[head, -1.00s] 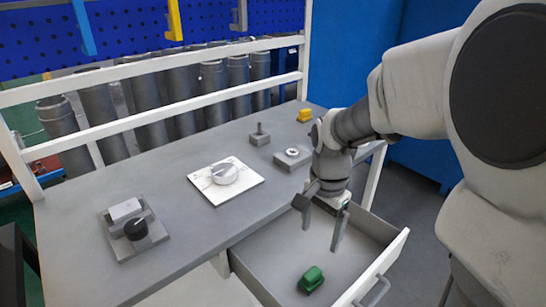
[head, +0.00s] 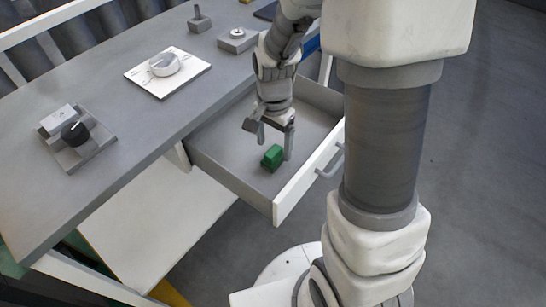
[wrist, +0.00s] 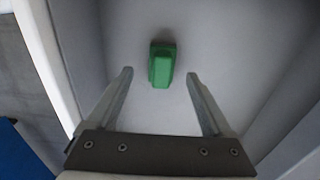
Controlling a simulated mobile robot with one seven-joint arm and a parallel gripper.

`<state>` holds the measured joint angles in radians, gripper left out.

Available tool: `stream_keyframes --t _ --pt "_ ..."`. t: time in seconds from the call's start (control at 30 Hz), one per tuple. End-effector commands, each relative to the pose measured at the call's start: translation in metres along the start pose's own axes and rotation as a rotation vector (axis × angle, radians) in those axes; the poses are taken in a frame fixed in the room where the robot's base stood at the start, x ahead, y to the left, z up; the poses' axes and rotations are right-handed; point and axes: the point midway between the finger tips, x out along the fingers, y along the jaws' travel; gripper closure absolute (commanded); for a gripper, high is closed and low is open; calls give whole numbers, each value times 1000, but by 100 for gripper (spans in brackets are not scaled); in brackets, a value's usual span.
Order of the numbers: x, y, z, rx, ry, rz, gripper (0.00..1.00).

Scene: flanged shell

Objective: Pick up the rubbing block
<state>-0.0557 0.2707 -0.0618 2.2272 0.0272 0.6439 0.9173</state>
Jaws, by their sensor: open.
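The rubbing block is most likely the green block (head: 272,157), lying in the open drawer (head: 225,160) near its front. My gripper (head: 272,150) is over the drawer, pointing down, with its fingers apart near the block. In the wrist view the green block (wrist: 161,66) lies on the pale drawer floor, beyond the fingertips and roughly centred between them. My gripper (wrist: 160,76) is open and empty there. The block appears untouched; the exact height of the fingers above the floor is hard to tell.
The drawer front with its handle (head: 330,163) stands out from the grey bench (head: 120,140). On the bench are a white plate with a round dial (head: 165,64), a fixture with a black knob (head: 75,133) and small grey blocks (head: 237,40). The drawer walls surround my gripper.

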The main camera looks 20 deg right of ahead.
Motion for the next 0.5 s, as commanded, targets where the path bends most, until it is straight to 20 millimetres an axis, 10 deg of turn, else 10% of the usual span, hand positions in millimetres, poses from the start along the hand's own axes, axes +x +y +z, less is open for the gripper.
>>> stream_keyframes --t 0.5 --pt "45 -3 -2 0 0 0 15"
